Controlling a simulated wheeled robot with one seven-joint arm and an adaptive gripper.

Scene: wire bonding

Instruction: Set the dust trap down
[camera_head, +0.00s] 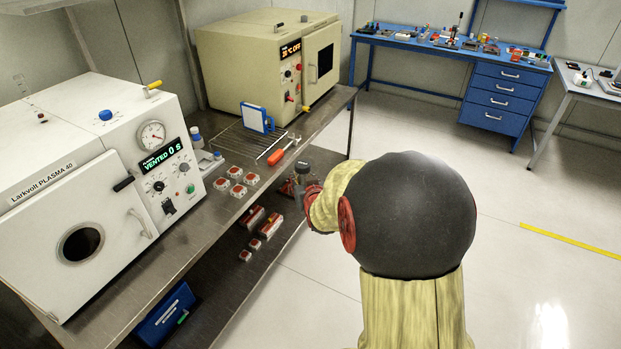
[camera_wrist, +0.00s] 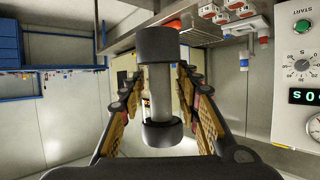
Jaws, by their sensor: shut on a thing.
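The dust trap (camera_wrist: 160,92) looks like a short cylinder with a pale grey body and black ends. In the wrist view it stands between the two fingers of my gripper (camera_wrist: 158,98), which is shut on it. In the head view my gripper (camera_head: 299,188) is beside the front edge of the steel bench (camera_head: 222,217), and the dark end of the dust trap (camera_head: 303,167) shows above it. The rest of the trap is mostly hidden by my gripper and arm there. I cannot see it touching the bench.
A white plasma machine (camera_head: 75,190) and a beige oven (camera_head: 250,60) stand on the bench. Between them are a wire rack (camera_head: 240,143), a blue-framed item (camera_head: 256,118), an orange-handled tool (camera_head: 277,156) and several small red-and-white parts (camera_head: 236,190). A lower shelf (camera_head: 225,290) holds more parts.

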